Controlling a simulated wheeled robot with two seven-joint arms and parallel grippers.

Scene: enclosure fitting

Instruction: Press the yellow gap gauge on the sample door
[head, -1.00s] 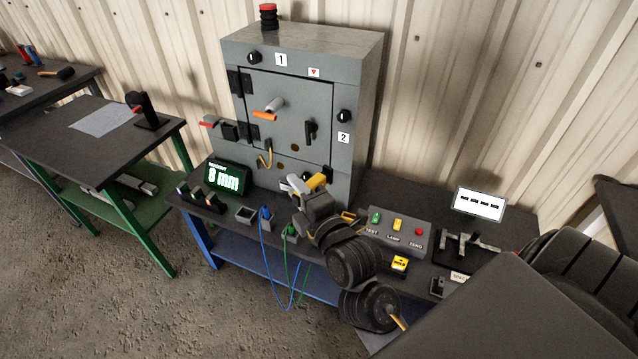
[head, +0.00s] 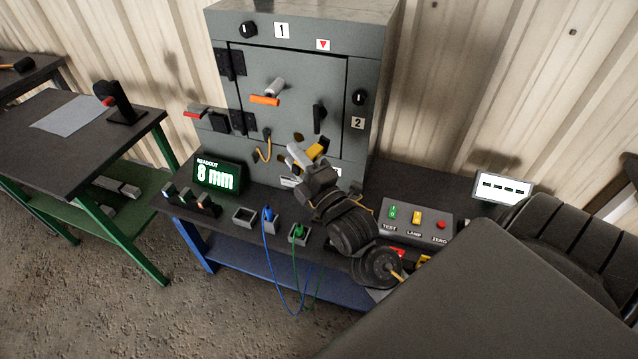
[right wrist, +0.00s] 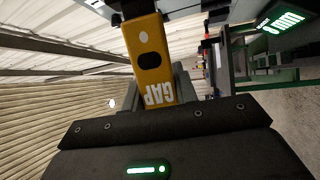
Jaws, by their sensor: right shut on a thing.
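The yellow gap gauge (right wrist: 152,65), marked GAP, is held in my right gripper (right wrist: 150,98), which is shut on it. In the head view the right gripper (head: 306,156) is low in front of the cabinet, with the gauge's yellow body (head: 315,151) showing at its fingers. The grey sample door (head: 290,92) is closed in the cabinet front, with an orange-tipped handle and a black latch. The gauge is by the lower part of the door; I cannot tell whether it touches. My left gripper does not show.
The readout (head: 217,176) shows 8 mm on the bench. Blue and green plugs (head: 298,231) with hanging cables stand at the front edge. A button box (head: 417,221) with TEST, LAMP and ZERO is right of my right arm.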

